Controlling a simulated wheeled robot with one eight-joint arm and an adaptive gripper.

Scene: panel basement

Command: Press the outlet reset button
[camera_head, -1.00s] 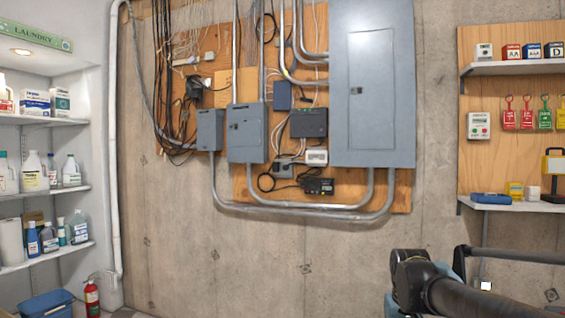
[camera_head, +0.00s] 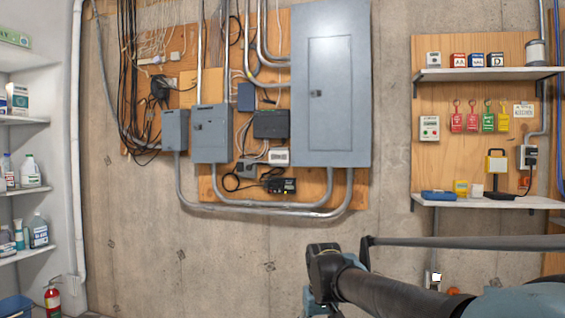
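A white box (camera_head: 429,128) with a small green and a small red spot on its face hangs on the right plywood board; I cannot tell whether it is the outlet. A grey box (camera_head: 528,156) with a dark plug in it is at the right of the same board. A small white-faced fitting (camera_head: 436,277) sits low on the concrete wall, just above my arm. No reset button is legible at this size. My arm reaches in from the lower right; its gripper fingers do not show.
A large grey breaker panel (camera_head: 331,85) and smaller grey boxes (camera_head: 211,133) with conduits fill the middle wall. The lower right shelf (camera_head: 480,201) holds a blue case and a yellow lamp. A red extinguisher (camera_head: 53,298) stands at lower left. The concrete below the conduits is bare.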

